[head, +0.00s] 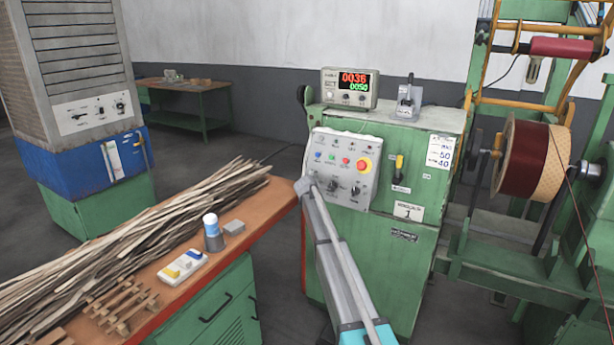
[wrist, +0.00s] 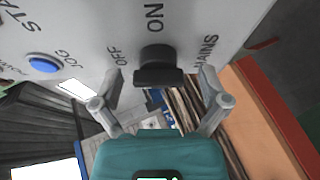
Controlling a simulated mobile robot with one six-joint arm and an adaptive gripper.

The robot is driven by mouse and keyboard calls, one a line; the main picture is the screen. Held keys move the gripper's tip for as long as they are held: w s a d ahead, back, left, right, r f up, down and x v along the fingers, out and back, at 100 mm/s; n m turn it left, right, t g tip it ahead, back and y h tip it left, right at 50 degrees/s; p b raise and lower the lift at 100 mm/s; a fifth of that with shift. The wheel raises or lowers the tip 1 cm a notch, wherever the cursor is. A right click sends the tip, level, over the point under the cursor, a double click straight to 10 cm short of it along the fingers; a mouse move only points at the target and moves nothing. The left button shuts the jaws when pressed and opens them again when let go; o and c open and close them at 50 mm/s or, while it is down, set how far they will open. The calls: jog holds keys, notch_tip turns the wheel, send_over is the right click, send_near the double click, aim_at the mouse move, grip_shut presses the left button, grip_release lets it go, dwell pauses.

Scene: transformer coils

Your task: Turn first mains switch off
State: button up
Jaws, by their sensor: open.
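The mains switch is a black knob (wrist: 158,70) on a grey panel in the wrist view. The word ON is printed above it, OFF to its left and MAINS to its right. I cannot tell for sure which mark the knob points to. My gripper (wrist: 160,88) is open, with one finger on each side of the knob and visible gaps between. In the head view my arm reaches the lower left of the control panel (head: 345,147), and the mains switch cannot be made out there.
A blue jog button (wrist: 43,63) is left of the knob. A red-and-yellow emergency stop (head: 364,165) sits at the panel's upper right. The panel is on a green cabinet (head: 425,190). A bench (head: 262,205) with wooden strips stands to the left, and a coil (head: 525,158) to the right.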

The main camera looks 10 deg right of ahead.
jog(key=shift+s+d+r, duration=0.1)
jog(key=shift+s, duration=0.2)
jog(key=s+f+m+g+y+p, duration=0.1)
jog(key=s+m+g+p, duration=0.3)
jog(key=s, duration=2.6)
jog(key=s+d+f+m+g+y+p, duration=0.1)
jog(key=s+m+g+p, duration=0.4)
jog(key=s, duration=2.6)
jog(key=f+m+g, duration=0.1)
jog(key=m+g, duration=0.3)
jog(key=m, duration=0.1)
jog(key=shift+s+d+y, duration=0.2)
jog(key=shift+y, duration=0.2)
